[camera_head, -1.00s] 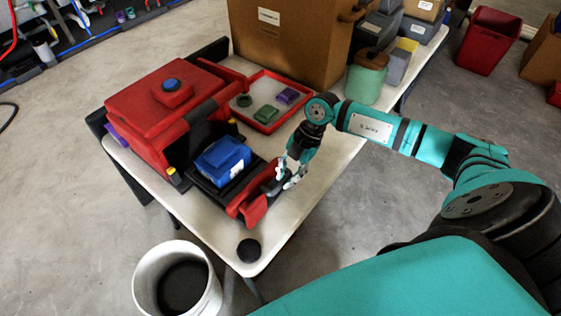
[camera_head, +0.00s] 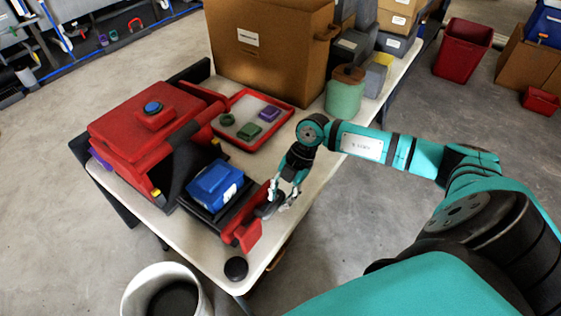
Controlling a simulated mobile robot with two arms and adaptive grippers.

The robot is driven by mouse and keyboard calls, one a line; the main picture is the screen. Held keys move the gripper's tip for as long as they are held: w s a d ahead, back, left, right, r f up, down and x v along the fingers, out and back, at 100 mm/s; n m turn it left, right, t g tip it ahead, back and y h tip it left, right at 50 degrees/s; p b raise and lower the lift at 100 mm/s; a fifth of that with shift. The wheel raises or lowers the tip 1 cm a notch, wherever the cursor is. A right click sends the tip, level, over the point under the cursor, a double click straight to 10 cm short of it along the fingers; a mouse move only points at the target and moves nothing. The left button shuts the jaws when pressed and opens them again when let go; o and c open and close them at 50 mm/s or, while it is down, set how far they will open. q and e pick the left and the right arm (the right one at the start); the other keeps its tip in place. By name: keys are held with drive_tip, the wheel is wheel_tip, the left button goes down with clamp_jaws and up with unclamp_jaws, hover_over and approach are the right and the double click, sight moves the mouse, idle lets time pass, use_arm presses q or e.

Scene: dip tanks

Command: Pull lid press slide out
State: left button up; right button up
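The lid press (camera_head: 128,130) is a red box with a blue button (camera_head: 153,107) on top, on the table's left side. Its slide (camera_head: 210,217), a black tray with a red front (camera_head: 243,231), sticks out toward the front right. A blue block (camera_head: 215,185) with a white label sits on the slide. My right gripper (camera_head: 279,203) is at the slide's front, with its fingers around the dark handle (camera_head: 264,210); the fingertips are partly hidden. My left gripper is not in view.
A red tray (camera_head: 288,122) with small green and purple parts lies behind the slide. A black puck (camera_head: 236,268) sits near the front table corner. A white bucket (camera_head: 140,283) stands below. A large brown box (camera_head: 265,50) and a green jar (camera_head: 345,96) stand at the back.

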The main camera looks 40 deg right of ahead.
drive_tip(key=v, duration=1.2)
idle(0.4)
